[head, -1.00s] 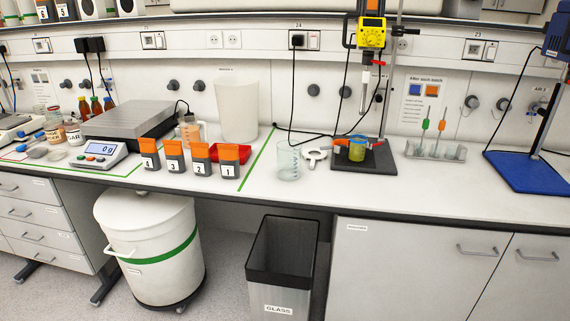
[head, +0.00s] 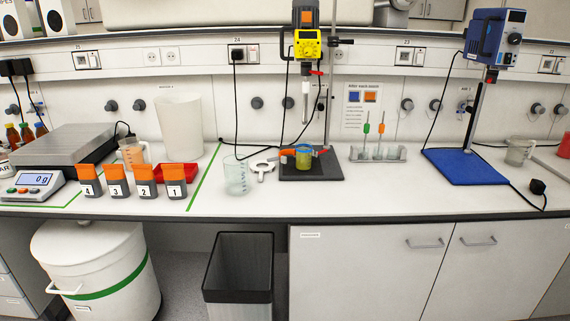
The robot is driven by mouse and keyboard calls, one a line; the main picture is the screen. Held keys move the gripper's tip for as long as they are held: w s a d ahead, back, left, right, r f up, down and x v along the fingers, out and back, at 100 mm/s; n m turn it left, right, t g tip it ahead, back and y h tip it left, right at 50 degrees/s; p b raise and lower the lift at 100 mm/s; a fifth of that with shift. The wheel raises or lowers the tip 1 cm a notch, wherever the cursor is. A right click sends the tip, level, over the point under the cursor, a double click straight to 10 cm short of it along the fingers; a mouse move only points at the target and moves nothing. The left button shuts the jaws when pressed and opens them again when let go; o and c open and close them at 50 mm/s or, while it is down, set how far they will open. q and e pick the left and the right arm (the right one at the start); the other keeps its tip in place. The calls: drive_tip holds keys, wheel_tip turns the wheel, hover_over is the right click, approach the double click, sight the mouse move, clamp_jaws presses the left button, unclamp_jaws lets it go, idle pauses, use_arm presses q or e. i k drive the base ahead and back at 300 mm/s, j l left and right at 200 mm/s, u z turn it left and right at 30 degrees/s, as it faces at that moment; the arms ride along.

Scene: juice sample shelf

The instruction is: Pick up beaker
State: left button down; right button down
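Several beakers show in the head view. A clear, empty-looking beaker (head: 236,176) stands upright on the bench, left of the stirrer stand. A beaker with yellow-green content (head: 304,160) stands on the dark stand plate under the yellow stirrer (head: 307,46), with an orange and blue band around its top. A grey, clear beaker (head: 519,152) stands at the far right of the bench. An amber-tinted beaker or jug (head: 132,153) stands beside the scale. I cannot tell which beaker is meant. Neither of my grippers shows.
A white ring-shaped part (head: 261,168) lies between the clear beaker and the stand. Orange-topped containers (head: 146,181) line the bench front at left. A blue stand base (head: 463,167) is at right. A rack (head: 377,153) stands between the stands. A bin (head: 240,270) is below.

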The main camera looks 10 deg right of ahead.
sight(304, 158)
drive_tip(key=i+z, duration=0.25)
drive_tip(key=i, duration=0.2)
drive_tip(key=i+j+z, duration=0.2)
drive_tip(key=i, duration=0.25)
drive_tip(key=i+j+z, duration=0.25)
drive_tip(key=i, duration=0.2)
drive_tip(key=i+l, duration=0.05)
